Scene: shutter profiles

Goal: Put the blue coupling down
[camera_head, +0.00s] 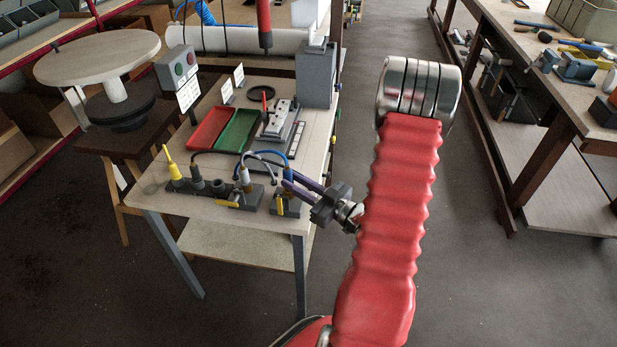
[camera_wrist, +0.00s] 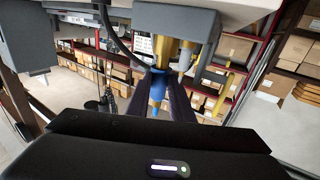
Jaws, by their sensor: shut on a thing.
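The blue coupling (camera_wrist: 157,92) sits between the two dark fingers of my gripper (camera_wrist: 158,78) in the wrist view. My gripper is shut on it. Above it in that view is a brass fitting (camera_wrist: 167,52) under a grey block (camera_wrist: 178,20); I cannot tell whether coupling and fitting touch. In the head view my gripper (camera_head: 288,179) reaches in from the right to the front right corner of the workbench (camera_head: 225,213). The coupling is a small blue spot (camera_head: 289,174) there, largely hidden by the fingers. A blue hose (camera_head: 262,151) arches near it.
A round turntable (camera_head: 97,56) is at left.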

